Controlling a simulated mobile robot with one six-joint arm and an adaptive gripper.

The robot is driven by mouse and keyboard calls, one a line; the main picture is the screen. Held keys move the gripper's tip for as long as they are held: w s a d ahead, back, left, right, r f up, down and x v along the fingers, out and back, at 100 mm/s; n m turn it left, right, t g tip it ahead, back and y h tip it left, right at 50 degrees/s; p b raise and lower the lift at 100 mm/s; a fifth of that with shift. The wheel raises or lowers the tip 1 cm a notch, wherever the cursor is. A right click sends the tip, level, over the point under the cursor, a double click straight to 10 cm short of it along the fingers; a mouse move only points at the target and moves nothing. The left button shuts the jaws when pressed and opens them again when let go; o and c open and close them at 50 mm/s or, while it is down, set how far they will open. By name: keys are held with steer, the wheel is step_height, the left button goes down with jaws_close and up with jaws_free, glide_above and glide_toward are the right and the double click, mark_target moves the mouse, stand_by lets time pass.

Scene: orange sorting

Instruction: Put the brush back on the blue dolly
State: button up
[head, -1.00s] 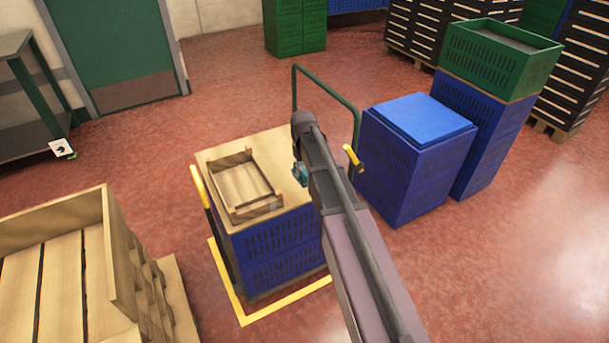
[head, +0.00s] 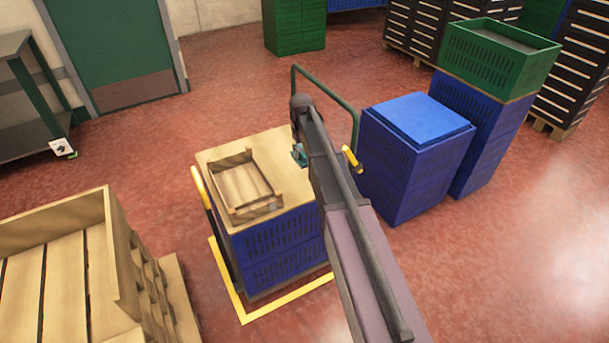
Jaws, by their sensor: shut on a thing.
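My arm reaches over the middle of the head view. My gripper (head: 302,148) is mostly hidden by the arm and is shut on a small teal thing, which I take to be the brush (head: 298,156). Its shape is too small and covered to make out. It is above the back right of the wooden-topped stack of blue crates. No blue dolly can be made out for certain. A flat blue piece (head: 425,119) lies on top of another blue crate stack (head: 408,178) to the right.
A wooden tray (head: 244,212) sits on the nearer crate stack (head: 277,250), beside a green tubular handle (head: 322,75) and yellow bars. A large wooden bin (head: 118,268) is at left. A green crate (head: 500,60) tops a blue stack at right. Red floor is open behind.

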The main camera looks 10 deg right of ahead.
steer(key=shift+f+b, duration=2.5)
steer(key=shift+f, duration=0.25)
steer(key=shift+f, duration=0.1)
steer(key=shift+f+b, duration=1.75)
steer(key=shift+b, duration=0.1)
steer(key=shift+f, duration=0.2)
steer(key=o, duration=1)
steer(key=shift+r, duration=0.1)
steer(key=shift+r, duration=0.1)
step_height(320, 180, up, 12)
steer(key=p, duration=1.2)
